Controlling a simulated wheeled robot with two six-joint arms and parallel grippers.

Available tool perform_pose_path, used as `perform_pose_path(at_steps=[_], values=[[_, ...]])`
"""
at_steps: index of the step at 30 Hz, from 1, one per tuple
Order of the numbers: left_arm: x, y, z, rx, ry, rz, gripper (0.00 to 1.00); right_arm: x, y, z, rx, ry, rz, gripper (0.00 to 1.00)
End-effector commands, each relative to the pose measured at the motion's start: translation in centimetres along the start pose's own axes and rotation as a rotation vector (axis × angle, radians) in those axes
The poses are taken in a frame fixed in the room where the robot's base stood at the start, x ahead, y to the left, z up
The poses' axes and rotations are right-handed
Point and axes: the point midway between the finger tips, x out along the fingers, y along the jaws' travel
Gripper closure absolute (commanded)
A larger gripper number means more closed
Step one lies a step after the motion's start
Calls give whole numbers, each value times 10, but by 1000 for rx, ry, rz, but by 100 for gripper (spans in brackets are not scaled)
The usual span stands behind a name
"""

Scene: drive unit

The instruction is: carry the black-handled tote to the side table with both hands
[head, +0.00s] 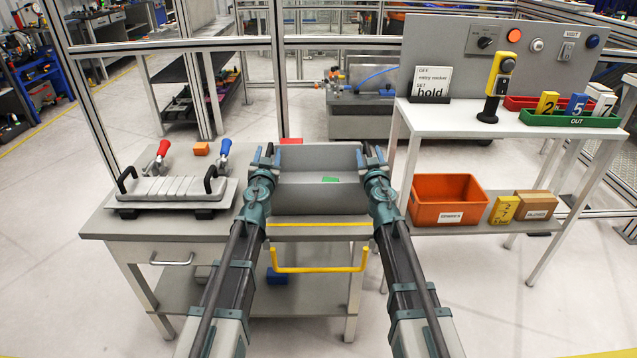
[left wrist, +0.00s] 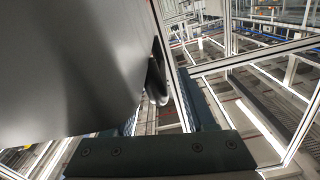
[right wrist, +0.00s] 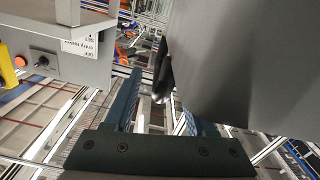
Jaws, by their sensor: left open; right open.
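The grey tote (head: 320,200) is at the right part of the grey workbench, between my two grippers; a green patch shows on it. My left gripper (head: 265,155) is open at the tote's left side. In the left wrist view one black handle (left wrist: 155,82) appears between the open fingers, beside the tote wall (left wrist: 70,70). My right gripper (head: 374,155) is open at the right side. In the right wrist view the other black handle (right wrist: 161,75) appears between the fingers. I cannot tell whether the fingers touch the handles.
A yellow bar (head: 320,270) is in front.

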Motion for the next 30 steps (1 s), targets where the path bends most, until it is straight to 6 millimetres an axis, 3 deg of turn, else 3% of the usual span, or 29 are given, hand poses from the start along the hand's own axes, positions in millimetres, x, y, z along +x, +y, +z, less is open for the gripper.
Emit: perform_pose_path(at_steps=[6, 17, 27, 30], values=[[17, 0, 0, 0, 0, 0, 45, 17, 0, 0, -1, 0, 0, 44], [19, 0, 0, 0, 0, 0, 45, 19, 0, 0, -1, 0, 0, 44], [19, 0, 0, 0, 0, -1, 100, 19, 0, 0, -1, 0, 0, 100], [19, 0, 0, 0, 0, -1, 100, 19, 0, 0, -1, 0, 1, 100]])
